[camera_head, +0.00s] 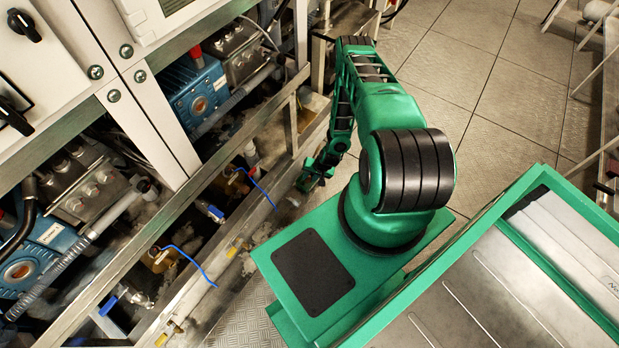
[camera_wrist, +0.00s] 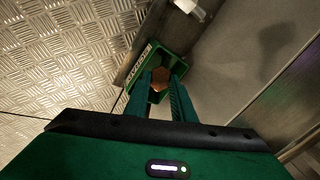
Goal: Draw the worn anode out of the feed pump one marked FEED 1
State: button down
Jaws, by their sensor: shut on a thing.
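My gripper (camera_head: 312,178) is low beside the front of the machine frame in the head view. In the wrist view its two green fingers (camera_wrist: 160,88) are closed on a copper-brown, six-sided piece (camera_wrist: 160,77). A green, box-like surround with a pale label strip (camera_wrist: 137,66) encloses this piece. I cannot tell whether the piece is the worn anode, nor whether it is seated or free. In the head view, blue pumps stand at the upper left (camera_head: 197,92) and lower left (camera_head: 38,258). No FEED 1 marking is readable.
A white fitting (camera_wrist: 190,8) lies beyond the fingers in the wrist view. Tiled floor (camera_head: 500,80) is open at the upper right.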

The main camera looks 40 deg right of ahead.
jog(key=shift+f, duration=0.5)
jog(key=c, duration=1.4)
grip_release()
jog(key=shift+c, duration=0.2)
jog(key=v, duration=1)
jog(key=shift+r, duration=0.35)
